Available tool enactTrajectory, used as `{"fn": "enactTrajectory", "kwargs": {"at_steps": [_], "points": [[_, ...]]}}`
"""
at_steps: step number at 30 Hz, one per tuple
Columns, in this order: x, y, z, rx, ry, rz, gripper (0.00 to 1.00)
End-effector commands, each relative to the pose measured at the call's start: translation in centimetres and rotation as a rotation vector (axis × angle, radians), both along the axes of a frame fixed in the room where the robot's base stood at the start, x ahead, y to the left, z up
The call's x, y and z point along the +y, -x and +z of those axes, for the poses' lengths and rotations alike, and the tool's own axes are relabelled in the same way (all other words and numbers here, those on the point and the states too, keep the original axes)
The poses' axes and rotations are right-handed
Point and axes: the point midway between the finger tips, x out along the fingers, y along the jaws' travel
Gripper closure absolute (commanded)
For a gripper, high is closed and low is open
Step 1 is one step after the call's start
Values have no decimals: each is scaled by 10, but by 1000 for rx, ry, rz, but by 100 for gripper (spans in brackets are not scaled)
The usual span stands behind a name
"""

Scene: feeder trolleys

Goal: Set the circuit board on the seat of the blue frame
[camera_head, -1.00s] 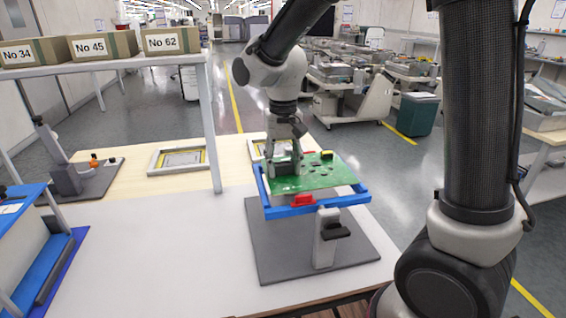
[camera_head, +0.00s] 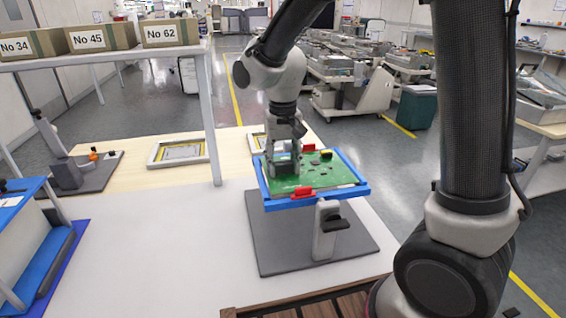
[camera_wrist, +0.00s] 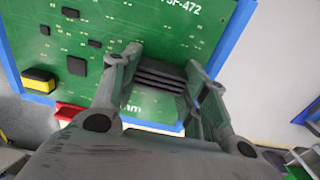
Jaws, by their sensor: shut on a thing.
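The green circuit board (camera_head: 322,174) lies level within the outline of the blue frame (camera_head: 361,189). It appears flush with the frame, but I cannot tell whether it rests fully on the seat. My gripper (camera_head: 285,170) is at the board's left part, pointing down. In the wrist view, my gripper (camera_wrist: 163,68) is shut on the dark finned block (camera_wrist: 160,80) fixed to the circuit board (camera_wrist: 110,28). Blue frame edges (camera_wrist: 228,45) show beside the board there. Red clips sit at the frame's front (camera_head: 302,192) and back (camera_head: 309,147).
The frame stands on a grey post (camera_head: 325,235) with a black handle, on a dark base plate (camera_head: 268,248). A framed panel (camera_head: 178,151) lies behind left. A shelf with boxes (camera_head: 172,33) stands at left. White tabletop (camera_head: 160,255) is clear left of the base.

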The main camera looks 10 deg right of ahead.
Motion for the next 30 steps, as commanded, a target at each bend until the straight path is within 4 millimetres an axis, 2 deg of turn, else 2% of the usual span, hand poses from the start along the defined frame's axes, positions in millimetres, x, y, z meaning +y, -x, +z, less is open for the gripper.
{"fn": "enactTrajectory", "kwargs": {"at_steps": [24,25,28,30], "points": [[0,0,-13,0,0,0,91],[0,0,-13,-1,0,0,52],[0,0,-13,-1,0,0,34],[0,0,-13,-1,0,0,31]]}}
